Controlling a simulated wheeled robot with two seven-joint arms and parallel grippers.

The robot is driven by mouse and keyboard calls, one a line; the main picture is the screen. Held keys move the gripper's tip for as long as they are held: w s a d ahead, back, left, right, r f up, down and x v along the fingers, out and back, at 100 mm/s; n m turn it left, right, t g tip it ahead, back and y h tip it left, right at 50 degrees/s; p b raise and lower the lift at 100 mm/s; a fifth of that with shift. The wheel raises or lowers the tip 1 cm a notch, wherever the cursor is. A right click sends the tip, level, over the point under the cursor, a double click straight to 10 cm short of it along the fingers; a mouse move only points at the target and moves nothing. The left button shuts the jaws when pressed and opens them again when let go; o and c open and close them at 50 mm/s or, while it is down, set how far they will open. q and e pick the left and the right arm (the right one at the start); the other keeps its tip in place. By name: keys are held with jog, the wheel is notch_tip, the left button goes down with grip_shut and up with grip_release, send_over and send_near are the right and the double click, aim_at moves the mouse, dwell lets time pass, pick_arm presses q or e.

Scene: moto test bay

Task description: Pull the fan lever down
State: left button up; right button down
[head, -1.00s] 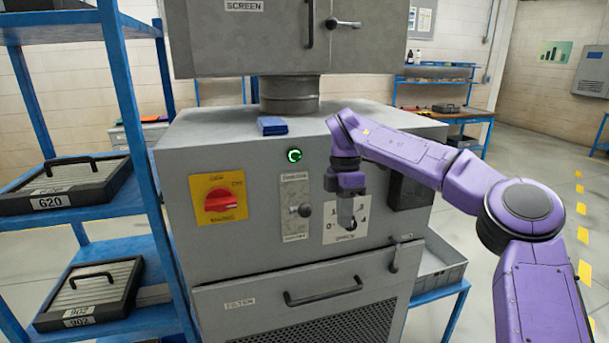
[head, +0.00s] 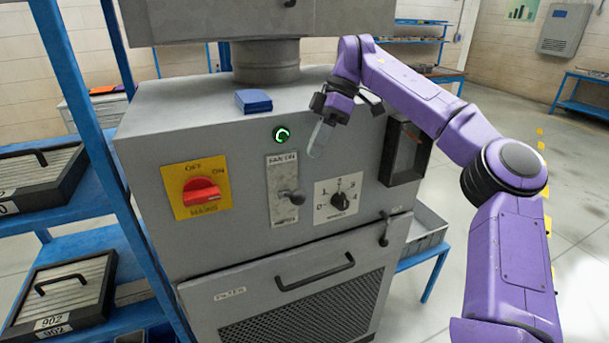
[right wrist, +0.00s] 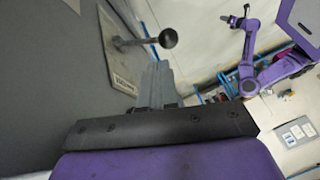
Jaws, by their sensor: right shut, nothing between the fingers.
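The fan lever (head: 296,197) is a short stem with a dark round knob, sticking out from a pale upright plate (head: 281,215) on the grey machine's front. A "FAN" label shows at the plate's top. My right gripper (head: 317,148) is shut and empty, above and slightly right of the knob, apart from it. In the right wrist view the lever's knob (right wrist: 168,38) stands beyond the shut fingers (right wrist: 157,84), with a visible gap. In that view a purple arm, apparently my left, ends in a small dark gripper (right wrist: 237,18); its jaws are too small to read.
A red mains switch (head: 201,192) on a yellow plate is left of the lever; a dial (head: 340,200) is right. A lit green button (head: 282,134) is above. A blue item (head: 253,101) lies on the machine top. A blue rack (head: 95,150) stands left.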

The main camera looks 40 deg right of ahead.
aim_at(292, 196)
pick_arm(q)
jog(key=shift+r+p, duration=0.45)
pick_arm(e)
jog(key=x, duration=0.7)
pick_arm(q)
jog(key=shift+s, duration=0.1)
pick_arm(e)
jog(key=shift+s, duration=0.2)
